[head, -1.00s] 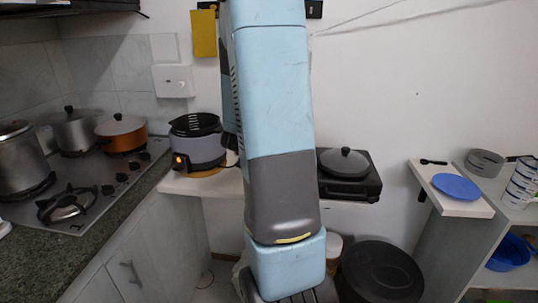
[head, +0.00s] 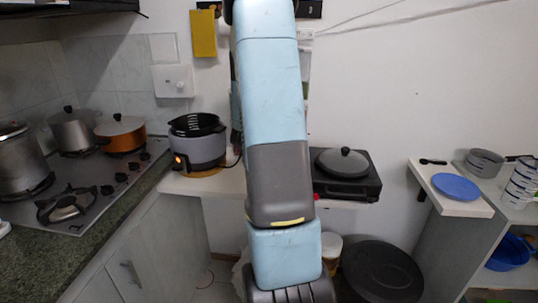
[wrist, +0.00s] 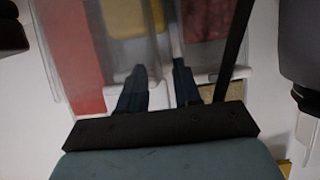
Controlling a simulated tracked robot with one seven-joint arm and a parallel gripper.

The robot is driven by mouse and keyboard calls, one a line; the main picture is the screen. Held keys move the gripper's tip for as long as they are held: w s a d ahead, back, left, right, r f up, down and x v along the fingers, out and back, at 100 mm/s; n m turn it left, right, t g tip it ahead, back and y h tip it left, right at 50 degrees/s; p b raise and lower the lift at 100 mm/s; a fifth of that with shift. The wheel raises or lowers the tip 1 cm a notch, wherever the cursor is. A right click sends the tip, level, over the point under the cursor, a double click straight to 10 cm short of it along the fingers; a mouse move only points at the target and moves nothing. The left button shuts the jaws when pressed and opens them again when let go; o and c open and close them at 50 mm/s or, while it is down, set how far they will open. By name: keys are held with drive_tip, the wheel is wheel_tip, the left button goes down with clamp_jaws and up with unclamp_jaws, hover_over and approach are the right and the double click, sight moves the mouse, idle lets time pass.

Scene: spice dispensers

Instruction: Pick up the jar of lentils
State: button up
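In the wrist view, my gripper (wrist: 158,70) has its two dark fingers apart, with a visible gap and nothing clearly held between them. Just beyond the fingertips are clear-walled dispensers. One has red contents (wrist: 75,60) at the left, one yellow contents (wrist: 123,22) in the middle, and one dark red contents (wrist: 204,27) at the right. A pale part lies close by the fingertips; I cannot tell if they touch it. I cannot tell which container holds lentils. In the head view my arm hides the gripper and most of the dispensers; a sliver of a clear container (head: 304,70) shows.
A grey cooker (head: 198,148) stands left of my arm on a white shelf (head: 205,185). A black hotplate with a lidded pan (head: 343,162) stands right. A stove with pots (head: 75,190) is at far left, a blue plate (head: 456,187) at right.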

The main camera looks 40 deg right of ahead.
drive_tip(key=shift+c, duration=0.4)
clamp_jaws()
idle(0.9)
